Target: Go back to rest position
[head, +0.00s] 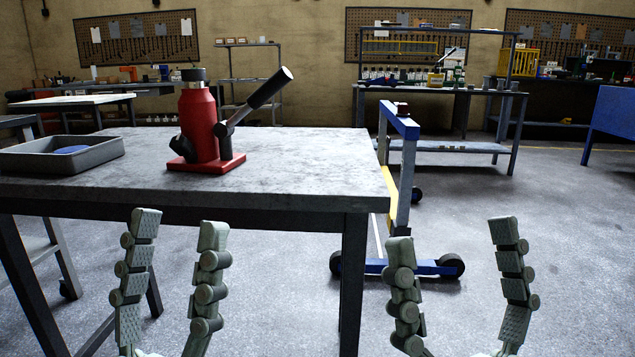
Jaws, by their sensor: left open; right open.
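My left gripper (180,226) is open and empty, low in the head view, in front of the table's front edge. My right gripper (451,232) is open and empty, low and to the right of the table, with the floor behind it. A red jack (199,125) stands upright on its red base on the grey table (300,165). Its dark handle (262,92) slopes up to the right. Both grippers are apart from the jack and the table.
A grey tray (100,152) with a blue item inside sits on the table's left. A blue and grey wheeled frame (402,127) stands right of the table. Workbenches and pegboards (138,38) line the back wall. Open floor (580,250) lies to the right.

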